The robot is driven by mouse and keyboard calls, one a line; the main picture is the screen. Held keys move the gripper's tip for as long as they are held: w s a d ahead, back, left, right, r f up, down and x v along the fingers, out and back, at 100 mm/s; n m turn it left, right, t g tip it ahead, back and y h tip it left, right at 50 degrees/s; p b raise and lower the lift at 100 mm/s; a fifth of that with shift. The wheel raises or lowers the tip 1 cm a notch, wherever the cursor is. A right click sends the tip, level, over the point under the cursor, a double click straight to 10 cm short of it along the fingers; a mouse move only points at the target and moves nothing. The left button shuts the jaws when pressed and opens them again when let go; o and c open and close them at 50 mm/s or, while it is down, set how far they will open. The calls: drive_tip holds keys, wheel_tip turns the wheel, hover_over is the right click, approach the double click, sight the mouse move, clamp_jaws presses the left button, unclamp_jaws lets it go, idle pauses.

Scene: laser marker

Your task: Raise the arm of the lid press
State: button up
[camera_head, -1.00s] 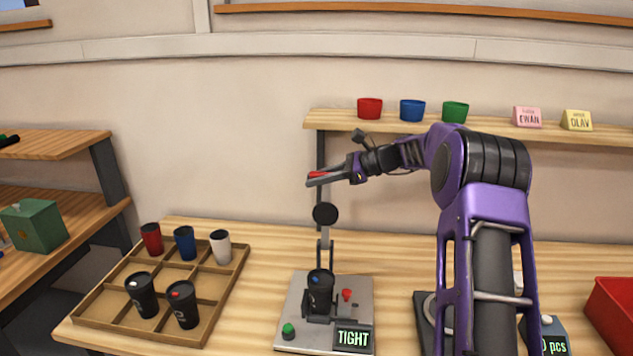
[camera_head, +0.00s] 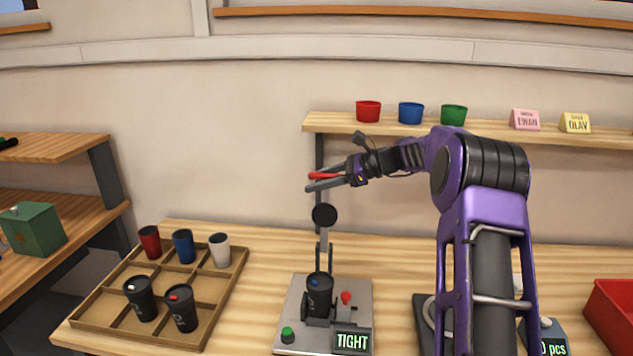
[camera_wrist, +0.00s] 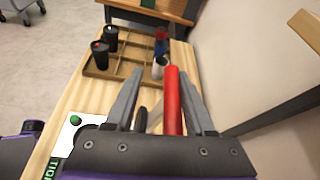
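The lid press (camera_head: 359,300) stands on the table with its arm (camera_head: 324,244) swung up, nearly upright, and the round black pad (camera_head: 324,215) facing forward. A black lidded cup (camera_head: 319,296) with a blue mark sits in its holder. The display (camera_head: 352,341) reads TIGHT. My gripper (camera_head: 318,181) is high above the press, by the red handle (camera_head: 324,175). In the wrist view the red handle (camera_wrist: 172,100) lies between my spread fingers (camera_wrist: 155,100), closer to the right finger. The handle's join to the press arm is hidden.
A wooden tray (camera_head: 88,327) at left holds several cups. A shelf (camera_head: 385,127) behind carries red, blue and green bowls and two name cards. A red bin (camera_head: 612,315) is at far right. A green button (camera_head: 287,334) and red knob (camera_head: 346,297) are on the press.

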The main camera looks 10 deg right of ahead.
drive_tip(key=v, duration=1.7)
drive_tip(key=shift+d, duration=0.1)
